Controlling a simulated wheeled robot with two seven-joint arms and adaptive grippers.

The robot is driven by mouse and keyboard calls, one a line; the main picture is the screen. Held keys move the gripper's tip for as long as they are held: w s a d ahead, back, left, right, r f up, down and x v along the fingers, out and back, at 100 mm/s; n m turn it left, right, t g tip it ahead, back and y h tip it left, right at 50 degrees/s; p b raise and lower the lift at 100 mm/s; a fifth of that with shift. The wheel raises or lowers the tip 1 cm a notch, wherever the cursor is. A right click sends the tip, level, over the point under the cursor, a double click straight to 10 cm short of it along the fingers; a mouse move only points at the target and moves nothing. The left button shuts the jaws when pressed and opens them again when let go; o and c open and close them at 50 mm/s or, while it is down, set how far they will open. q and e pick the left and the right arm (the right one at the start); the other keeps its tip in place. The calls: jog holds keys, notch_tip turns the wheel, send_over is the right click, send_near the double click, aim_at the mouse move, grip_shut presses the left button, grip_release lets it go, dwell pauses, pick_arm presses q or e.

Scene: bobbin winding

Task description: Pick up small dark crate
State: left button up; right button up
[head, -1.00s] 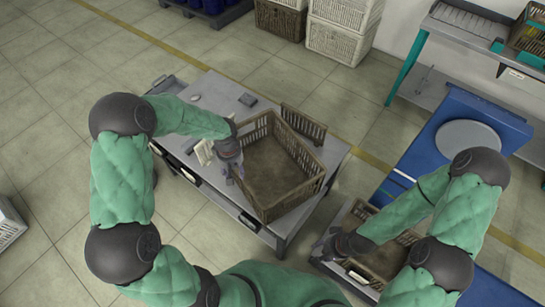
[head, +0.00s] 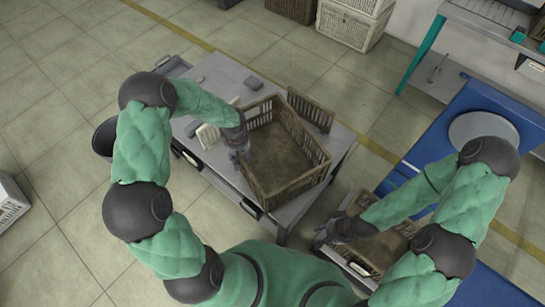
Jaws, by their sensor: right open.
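A brown slatted crate (head: 318,165), open-topped and empty, sits on the grey table (head: 335,148). My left gripper (head: 240,158) points down at the left wall of this crate; whether its fingers touch or grip the wall is unclear. A second dark crate (head: 392,243) sits lower, right of the table, partly hidden by my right arm. My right gripper (head: 338,228) is open at the left end of this lower crate. Its fingers are small and dark against the crate, so I cannot tell whether they touch it.
A brown slatted piece (head: 311,110) stands behind the table crate. Small grey items (head: 253,83) and a pale object (head: 208,136) lie on the table. A blue unit with a round grey plate (head: 484,132) stands right. Floor at left is mostly clear.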

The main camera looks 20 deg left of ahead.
pick_arm(q)
notch_tip(320, 180, down, 2)
jog(key=shift+f, duration=0.2)
jog(key=shift+w, duration=0.1)
grip_shut()
jog(key=shift+r, duration=0.1)
jog(key=shift+r, duration=0.1)
